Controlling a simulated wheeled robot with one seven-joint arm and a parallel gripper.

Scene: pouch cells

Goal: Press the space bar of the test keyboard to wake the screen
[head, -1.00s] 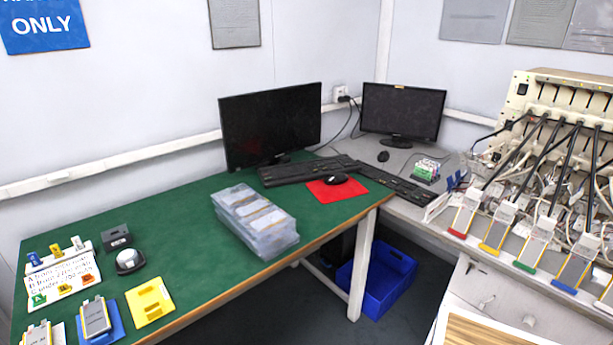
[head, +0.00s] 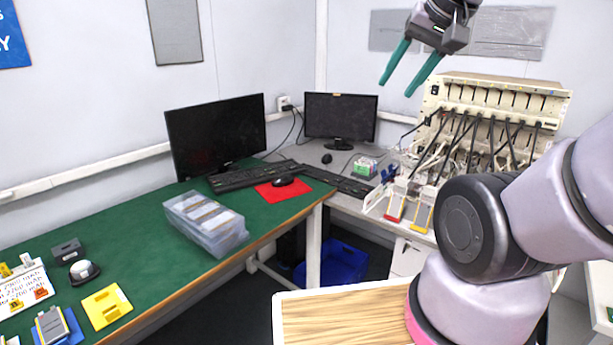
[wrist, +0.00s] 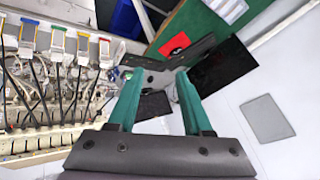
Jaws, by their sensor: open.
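Two black keyboards show in the head view. One keyboard (head: 243,178) lies on the green table in front of a dark-screened monitor (head: 216,135). The other keyboard (head: 338,181) lies on the grey bench before a second dark monitor (head: 340,117). I cannot tell which is the test keyboard, and neither space bar is distinct. My gripper (head: 396,89) is raised high at the upper right, open and empty, with teal fingers pointing down-left, well apart from both keyboards. In the wrist view its fingers (wrist: 158,76) spread apart, with the keyboards and monitors small beyond them.
A black mouse (head: 283,181) rests on a red mat (head: 296,194) between the keyboards. A clear plastic box (head: 207,224) stands on the green table (head: 150,225). A cabled tester rack (head: 495,105) stands at the right of the bench. A blue bin (head: 335,262) sits below.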

